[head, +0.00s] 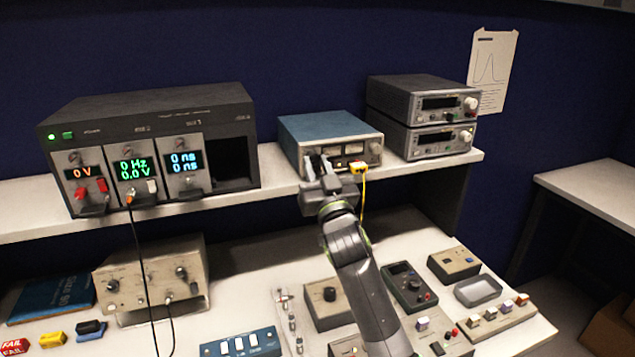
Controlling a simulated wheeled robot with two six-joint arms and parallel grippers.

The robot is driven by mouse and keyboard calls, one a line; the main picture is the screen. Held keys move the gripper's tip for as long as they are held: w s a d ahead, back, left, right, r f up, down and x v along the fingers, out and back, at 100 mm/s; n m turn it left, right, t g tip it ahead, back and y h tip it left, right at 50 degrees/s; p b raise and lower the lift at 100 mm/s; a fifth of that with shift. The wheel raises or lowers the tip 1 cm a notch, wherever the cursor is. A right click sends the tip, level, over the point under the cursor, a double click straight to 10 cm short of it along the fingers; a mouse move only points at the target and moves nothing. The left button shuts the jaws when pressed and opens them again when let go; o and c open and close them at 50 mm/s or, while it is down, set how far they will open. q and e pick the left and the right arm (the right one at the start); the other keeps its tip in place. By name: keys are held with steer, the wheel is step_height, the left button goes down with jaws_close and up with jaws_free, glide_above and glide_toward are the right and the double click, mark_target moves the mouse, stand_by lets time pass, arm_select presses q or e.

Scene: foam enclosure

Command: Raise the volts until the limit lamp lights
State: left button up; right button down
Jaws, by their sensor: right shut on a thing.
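A blue power supply (325,130) stands on the shelf, with small meters (354,149) on its front. A yellow plug (358,167) with a yellow lead sits at its lower right. My right gripper (319,164) reaches up to the left part of this front. It is shut on a knob there, which the fingers mostly hide. I cannot make out a lit limit lamp on the blue power supply. My left gripper is not in view.
A black rack (150,105) with lit displays reading zero stands left on the shelf (250,188). Two stacked grey instruments (425,110) stand close on the right. Below, the bench holds a beige instrument (150,275), a blue switch box (240,343) and several small boxes.

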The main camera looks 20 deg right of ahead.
steer(key=m+h+b, duration=0.1)
steer(key=m+b, duration=0.1)
steer(key=m+h+b, duration=0.1)
steer(key=m+b, duration=0.1)
steer(key=shift+a+f+m+b, duration=0.15)
steer(key=shift+m+b, duration=0.15)
steer(key=shift+m, duration=0.1)
steer(key=shift+a+r+m+g+h+b, duration=0.1)
steer(key=shift+m+g+h+b, duration=0.3)
steer(key=shift+m, duration=0.55)
steer(key=shift+r+m+g+h+b, duration=0.1)
steer(key=shift+m+g+h+b, duration=0.1)
steer(key=shift+m+h+b, duration=0.5)
steer(key=shift+m, duration=0.45)
steer(key=c, duration=1.2)
jaws_free()
steer(key=shift+c, duration=0.2)
